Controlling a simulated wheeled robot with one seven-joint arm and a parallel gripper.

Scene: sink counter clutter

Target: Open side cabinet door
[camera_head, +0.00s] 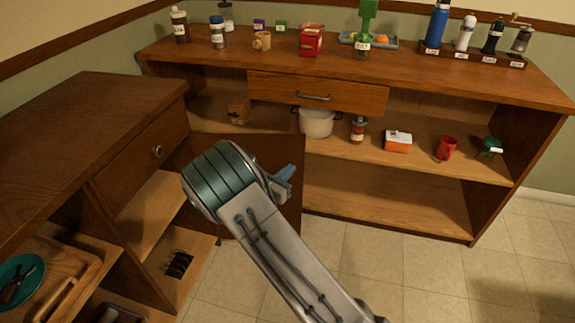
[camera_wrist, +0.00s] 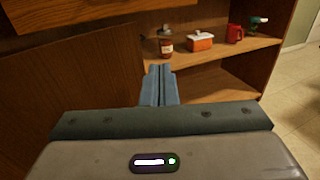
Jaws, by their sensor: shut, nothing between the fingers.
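The brown wooden cabinet door (camera_head: 290,215) stands swung outward at the left of the back cabinet, with the shelf space showing above its top edge. It also fills the left of the wrist view (camera_wrist: 75,85). My gripper (camera_head: 289,172) is in front of the door, close to its free right edge. In the wrist view my gripper (camera_wrist: 159,72) has its blue fingers together and empty, just right of that edge. I cannot tell whether they touch the door. No door handle shows; my arm hides part of the door.
A drawer with a handle (camera_head: 313,97) is above the shelves. A white pot (camera_head: 316,122), jar (camera_head: 358,130), orange box (camera_head: 397,142) and red mug (camera_head: 445,148) stand on the shelf. A side counter (camera_head: 70,130) bounds the left. Tiled floor (camera_head: 370,255) is clear at right.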

